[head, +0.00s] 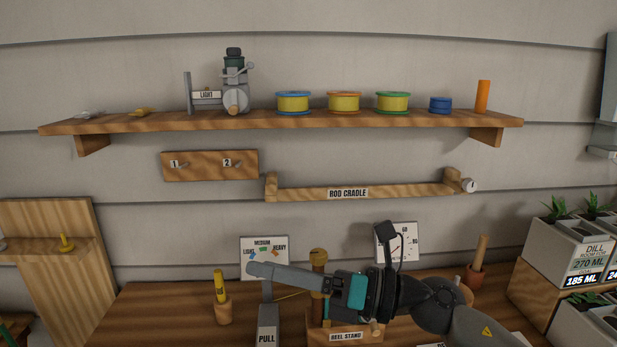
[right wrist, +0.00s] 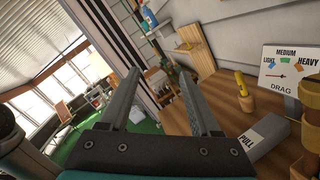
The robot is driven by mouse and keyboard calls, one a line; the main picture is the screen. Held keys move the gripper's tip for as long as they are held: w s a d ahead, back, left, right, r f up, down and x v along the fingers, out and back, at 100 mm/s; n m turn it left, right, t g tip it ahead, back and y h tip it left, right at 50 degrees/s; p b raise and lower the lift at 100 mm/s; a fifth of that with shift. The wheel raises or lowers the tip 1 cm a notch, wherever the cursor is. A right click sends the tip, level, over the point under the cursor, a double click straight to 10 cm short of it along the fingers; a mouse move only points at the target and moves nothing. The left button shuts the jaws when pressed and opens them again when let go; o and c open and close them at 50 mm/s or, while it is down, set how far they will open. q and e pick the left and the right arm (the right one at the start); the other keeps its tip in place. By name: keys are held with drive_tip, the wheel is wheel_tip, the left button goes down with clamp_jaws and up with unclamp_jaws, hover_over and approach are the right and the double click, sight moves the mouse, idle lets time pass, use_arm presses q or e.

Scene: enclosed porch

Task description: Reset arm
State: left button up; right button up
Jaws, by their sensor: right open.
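My right gripper (head: 256,269) reaches in from the lower right of the head view, pointing left above the wooden bench. In the right wrist view its two grey fingers (right wrist: 159,76) stand apart with nothing between them. It is open and empty. In the head view it is in front of the reel stand (head: 345,336) and its upright post, and overlaps the lower part of the Light-Medium-Heavy drag card (head: 263,247). My left gripper shows in neither view.
A grey PULL block (head: 268,335) and a yellow-topped wooden holder (head: 222,312) stand near the gripper. A wall shelf (head: 300,121) holds spools and a reel, above the rod cradle (head: 365,191). Planters (head: 575,260) stand at right. The left bench (head: 140,315) is clear.

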drive_tip(key=w+d+m+t+h, duration=0.4)
drive_tip(key=d+m+t+h, duration=0.45)
drive_tip(key=m+t, duration=1)
drive_tip(key=s+d+f+m+g+h, duration=0.3)
drive_tip(key=d+f+m+g+h, duration=0.6)
drive_tip(key=f+m, duration=0.65)
drive_tip(key=s+d+f+m+g, duration=0.1)
drive_tip(key=s+f+m+g, duration=0.5)
drive_tip(key=s, duration=0.6)
drive_tip(key=s+d+f+m+g, duration=0.2)
drive_tip(key=s+f+g, duration=0.3)
drive_tip(key=s+f, duration=0.45)
drive_tip(key=s+f+b, duration=0.1)
drive_tip(key=s+f, duration=0.2)
drive_tip(key=f, duration=1.8)
drive_tip(key=s+d+f+g, duration=0.2)
drive_tip(key=s+f, duration=1.3)
drive_tip(key=shift+s+d+h+b, duration=0.2)
drive_tip(key=shift+d+h+b, duration=0.15)
drive_tip(key=shift+b, duration=0.1)
